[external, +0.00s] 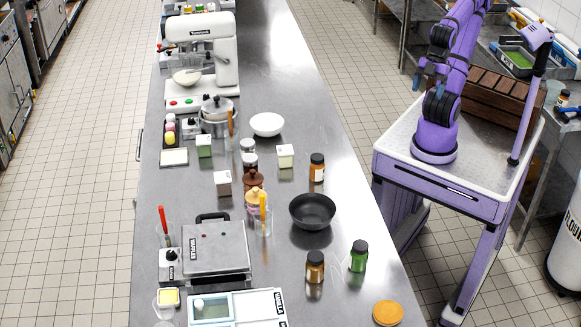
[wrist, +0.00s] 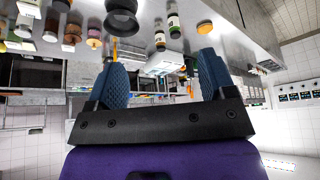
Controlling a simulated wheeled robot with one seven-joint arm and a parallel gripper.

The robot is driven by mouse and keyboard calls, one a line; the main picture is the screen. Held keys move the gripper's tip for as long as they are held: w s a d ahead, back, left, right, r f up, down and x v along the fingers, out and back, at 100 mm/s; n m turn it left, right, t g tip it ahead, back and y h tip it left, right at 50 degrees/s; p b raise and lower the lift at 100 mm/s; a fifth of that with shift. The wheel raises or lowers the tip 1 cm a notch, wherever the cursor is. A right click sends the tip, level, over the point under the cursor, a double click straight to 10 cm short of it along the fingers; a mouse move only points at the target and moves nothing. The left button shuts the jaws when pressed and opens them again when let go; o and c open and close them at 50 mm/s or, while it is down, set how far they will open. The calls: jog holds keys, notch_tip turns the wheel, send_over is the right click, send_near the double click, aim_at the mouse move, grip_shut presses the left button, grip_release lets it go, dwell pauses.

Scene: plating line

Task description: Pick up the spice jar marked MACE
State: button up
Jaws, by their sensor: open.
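Several spice jars with dark lids stand upright on the steel counter. One amber jar (external: 317,168) is beyond the black bowl, another amber jar (external: 315,268) is nearer, and a green jar (external: 358,257) stands right of it. Their labels are too small to read, so I cannot tell which is marked MACE. In the wrist view the scene is upside down, with a green jar (wrist: 173,26) and an amber jar (wrist: 160,41) at the top. My gripper (wrist: 163,78) is open and empty, its blue fingers wide apart, away from the jars.
A black bowl (external: 312,210) stands near the jars, with an orange round lid (external: 388,312) at the counter's near right. A waffle maker (external: 205,258), glass cups, canisters and a white bowl (external: 267,124) crowd the left and middle. An aisle separates the counter from my base.

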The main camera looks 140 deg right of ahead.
jog(key=shift+o, duration=0.4)
jog(key=shift+o, duration=1)
